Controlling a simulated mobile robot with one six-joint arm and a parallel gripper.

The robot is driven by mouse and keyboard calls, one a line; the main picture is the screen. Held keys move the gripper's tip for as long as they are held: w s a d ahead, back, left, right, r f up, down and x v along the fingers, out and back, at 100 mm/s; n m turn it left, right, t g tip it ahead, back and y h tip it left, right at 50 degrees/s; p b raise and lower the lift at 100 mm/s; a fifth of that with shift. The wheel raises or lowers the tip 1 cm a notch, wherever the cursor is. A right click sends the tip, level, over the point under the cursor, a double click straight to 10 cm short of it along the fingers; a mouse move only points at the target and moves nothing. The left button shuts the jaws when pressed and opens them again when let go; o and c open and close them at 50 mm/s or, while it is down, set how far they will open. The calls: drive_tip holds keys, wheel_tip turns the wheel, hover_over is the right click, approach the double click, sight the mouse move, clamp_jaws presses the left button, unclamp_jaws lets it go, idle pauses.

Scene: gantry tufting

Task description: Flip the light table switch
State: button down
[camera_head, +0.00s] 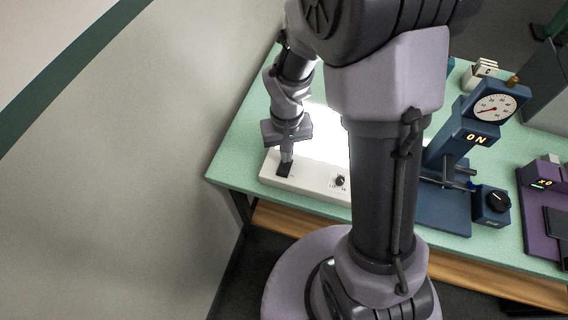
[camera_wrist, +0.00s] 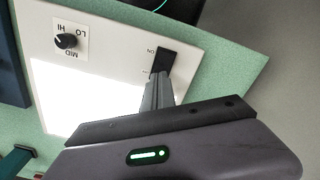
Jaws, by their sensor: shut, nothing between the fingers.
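The light table (camera_head: 312,184) is a white box at the left end of the green bench, and its panel (camera_wrist: 62,92) glows bright white. Its black rocker switch (camera_wrist: 166,60) sits near the box's corner, with ON lettering beside it; it also shows in the head view (camera_head: 284,170). My gripper (camera_wrist: 157,82) is shut and empty, pointing down at the switch. The fingertips are at the switch's edge and look to touch it, though a small gap cannot be ruled out. The fingers hide part of the switch markings.
A black knob (camera_wrist: 66,41) marked LO, MID, HI sits on the same box. To the right stand a blue dial gauge (camera_head: 490,110) reading ON and a purple device (camera_head: 545,205). My arm hides the bench's middle. Floor is free left of the bench.

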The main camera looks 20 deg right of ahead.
drive_tip(key=shift+f, duration=0.25)
drive_tip(key=shift+r, duration=0.1)
wheel_tip(320, 180, up, 7)
drive_tip(key=p, duration=0.5)
idle(0.3)
drive_tip(key=s+a+r+m+t+y+b, duration=0.1)
drive_tip(key=s+a+r+t+b, duration=0.1)
drive_tip(key=s+r+b, duration=0.3)
drive_tip(key=s+a+r+m+t+y+b, duration=0.1)
drive_tip(key=s+a+r+m+t+b, duration=0.1)
drive_tip(key=s+r+b, duration=0.3)
drive_tip(key=s+t, duration=0.1)
drive_tip(key=s, duration=0.1)
drive_tip(key=shift+s+r+t, duration=0.35)
drive_tip(key=shift+s+t, duration=0.05)
